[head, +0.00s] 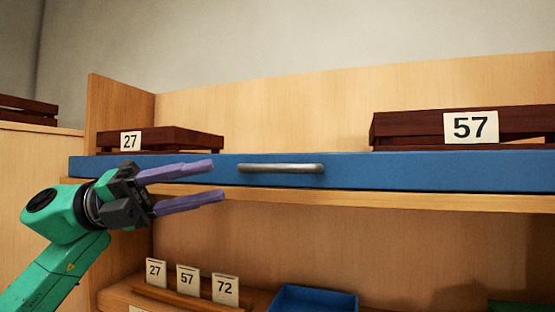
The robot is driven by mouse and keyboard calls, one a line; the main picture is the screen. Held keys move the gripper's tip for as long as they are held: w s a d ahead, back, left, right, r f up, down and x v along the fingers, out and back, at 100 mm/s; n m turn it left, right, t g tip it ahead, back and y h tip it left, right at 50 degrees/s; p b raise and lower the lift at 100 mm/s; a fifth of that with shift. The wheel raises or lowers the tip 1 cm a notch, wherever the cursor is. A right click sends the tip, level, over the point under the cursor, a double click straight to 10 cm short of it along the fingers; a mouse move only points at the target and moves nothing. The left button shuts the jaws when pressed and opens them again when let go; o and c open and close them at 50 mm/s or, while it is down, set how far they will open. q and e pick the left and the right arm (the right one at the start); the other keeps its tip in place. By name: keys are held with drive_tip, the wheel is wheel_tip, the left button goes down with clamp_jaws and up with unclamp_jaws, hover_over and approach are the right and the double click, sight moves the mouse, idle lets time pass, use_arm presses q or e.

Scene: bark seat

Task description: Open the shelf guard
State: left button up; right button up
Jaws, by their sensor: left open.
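The shelf guard (420,171) is a long blue bar along the front edge of the upper wooden shelf. It stands up in front of the shelf, across the lower parts of the crates. A silver handle (281,168) is fixed on its front, near the middle of the view. My left gripper (218,180) is open, with its two purple fingers pointing right. It is in front of the guard, left of the handle and apart from it, with nothing between the fingers. My right gripper is out of view.
A dark wooden crate tagged 27 (190,137) and another tagged 57 (410,128) stand on the upper shelf. Below are number cards (188,280) in a wooden holder and a blue tray (314,299). A side panel (110,105) closes the shelf's left end.

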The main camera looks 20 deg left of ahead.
sight(271, 170)
use_arm(q)
drive_tip(key=p+x, duration=0.1)
drive_tip(key=x, duration=0.2)
drive_tip(key=p+x, duration=0.2)
drive_tip(key=x, duration=0.2)
drive_tip(key=w+p+x, duration=0.1)
drive_tip(key=x, duration=0.2)
drive_tip(key=shift+w+d+r+p, duration=0.1)
drive_tip(key=shift+w+d+p, duration=0.05)
drive_tip(key=shift+p, duration=0.25)
drive_tip(key=shift+d, duration=0.25)
drive_tip(key=shift+s, duration=0.45)
drive_tip(key=shift+c, duration=0.7)
clamp_jaws()
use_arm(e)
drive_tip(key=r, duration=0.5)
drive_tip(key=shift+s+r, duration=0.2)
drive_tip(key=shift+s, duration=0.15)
